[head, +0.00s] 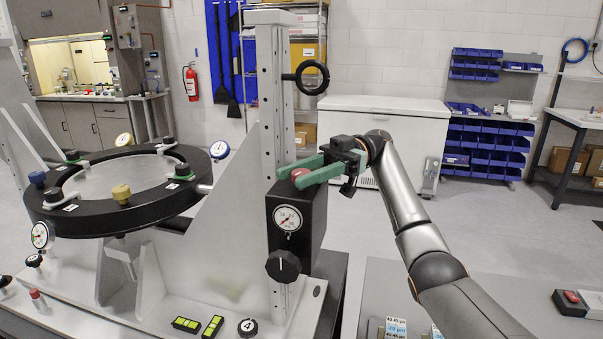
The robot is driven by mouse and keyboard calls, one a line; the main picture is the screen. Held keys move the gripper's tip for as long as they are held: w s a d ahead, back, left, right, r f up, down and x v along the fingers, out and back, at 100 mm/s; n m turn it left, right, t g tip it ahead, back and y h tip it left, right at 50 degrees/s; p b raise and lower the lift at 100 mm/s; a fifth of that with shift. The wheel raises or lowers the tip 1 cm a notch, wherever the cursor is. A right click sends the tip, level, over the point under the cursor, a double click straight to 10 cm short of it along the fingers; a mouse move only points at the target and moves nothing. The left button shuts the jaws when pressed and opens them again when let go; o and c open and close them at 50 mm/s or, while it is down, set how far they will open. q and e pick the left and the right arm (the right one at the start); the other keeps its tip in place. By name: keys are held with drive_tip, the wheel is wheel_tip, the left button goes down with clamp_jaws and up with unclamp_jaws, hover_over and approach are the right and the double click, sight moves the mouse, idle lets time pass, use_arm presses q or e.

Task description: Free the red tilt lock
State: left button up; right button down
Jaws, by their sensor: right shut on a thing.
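The mirror fixture has a black ring (150,215) around a pale round mirror (112,176). On its right, a black block (313,232) with a pressure-style gauge (287,219) and a black knob (283,266) sits at the upright post. A red knob (300,174) is on top of this block, partly hidden by my fingers. I take it for the red tilt lock. My right gripper (291,177) has green fingers on both sides of the red knob and is shut on it. My left gripper is not in view.
A black ring handle (312,78) sticks out from the tall post (272,120). A grey surface with labels (396,327) lies below my right arm.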

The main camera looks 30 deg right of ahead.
drive_tip(key=shift+c, duration=2.3)
unclamp_jaws()
wheel_tip(320, 180, up, 2)
drive_tip(key=shift+r, duration=0.25)
drive_tip(key=s+a+r+b, duration=0.4)
drive_tip(key=s+a+r, duration=0.3)
drive_tip(key=s+r, duration=0.3)
drive_tip(key=shift+s+a+r, duration=0.2)
drive_tip(key=shift+s+a, duration=0.05)
drive_tip(key=shift+s, duration=0.7)
